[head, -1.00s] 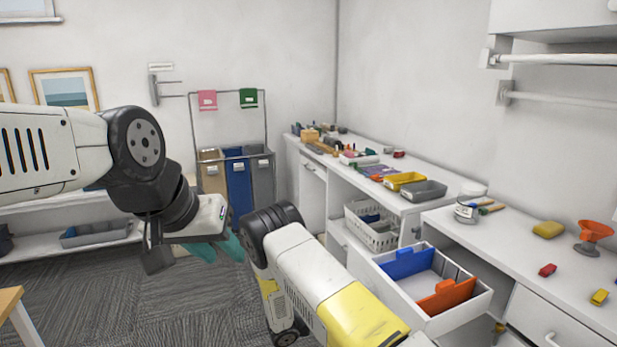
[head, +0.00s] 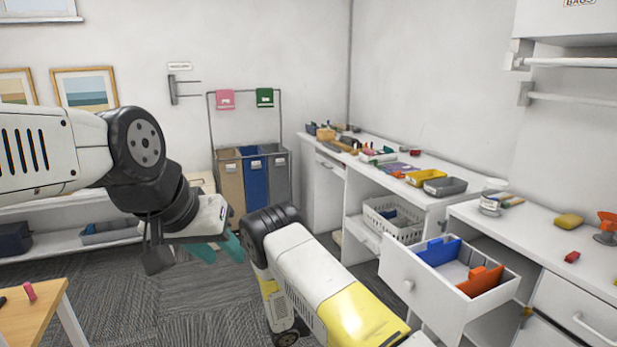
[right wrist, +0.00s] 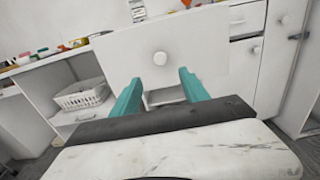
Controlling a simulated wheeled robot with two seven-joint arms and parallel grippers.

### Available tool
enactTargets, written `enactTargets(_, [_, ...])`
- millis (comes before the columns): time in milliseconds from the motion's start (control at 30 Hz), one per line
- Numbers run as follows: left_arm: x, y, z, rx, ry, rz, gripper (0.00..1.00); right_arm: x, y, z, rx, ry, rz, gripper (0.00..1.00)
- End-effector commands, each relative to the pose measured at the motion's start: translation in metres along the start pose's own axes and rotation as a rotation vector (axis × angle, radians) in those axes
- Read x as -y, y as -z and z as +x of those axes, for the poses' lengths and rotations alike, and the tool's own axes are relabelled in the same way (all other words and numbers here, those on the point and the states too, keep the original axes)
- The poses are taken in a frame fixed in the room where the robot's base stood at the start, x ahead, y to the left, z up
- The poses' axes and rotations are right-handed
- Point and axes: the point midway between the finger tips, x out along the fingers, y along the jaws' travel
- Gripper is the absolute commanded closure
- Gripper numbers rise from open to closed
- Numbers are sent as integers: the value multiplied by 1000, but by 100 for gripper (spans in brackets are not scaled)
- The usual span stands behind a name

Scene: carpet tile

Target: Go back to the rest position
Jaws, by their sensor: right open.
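My left gripper (head: 220,249) shows in the head view at the left of centre. Its teal fingers are apart with nothing between them, over the carpet. My right arm (head: 315,270) reaches in from the bottom of the head view, bent at its elbow; its gripper is hidden there. In the right wrist view my right gripper (right wrist: 158,88) is open and empty. The drawer also shows in the head view (head: 427,290), holding blue and orange dividers.
A white counter (head: 545,222) with small items runs along the right wall. A white basket (head: 392,222) sits in an open shelf. Laundry bins (head: 254,182) stand at the back. A wooden table (head: 40,318) is at the lower left. Carpet (head: 190,300) between is clear.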

Motion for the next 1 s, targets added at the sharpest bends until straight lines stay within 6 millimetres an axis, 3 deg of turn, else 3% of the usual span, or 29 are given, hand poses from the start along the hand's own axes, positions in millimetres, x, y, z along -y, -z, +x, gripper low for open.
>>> enactTargets(567, [0, 0, 0, 0, 0, 0, 64, 25, -50, 14, -160, 214, 156, 47])
enactTargets(767, [0, 0, 0, 0, 0, 0, 64, 46, -83, 18, -279, 358, 278, 47])
enactTargets(1000, [0, 0, 0, 0, 0, 0, 64, 89, -140, 13, -517, 614, 531, 47])
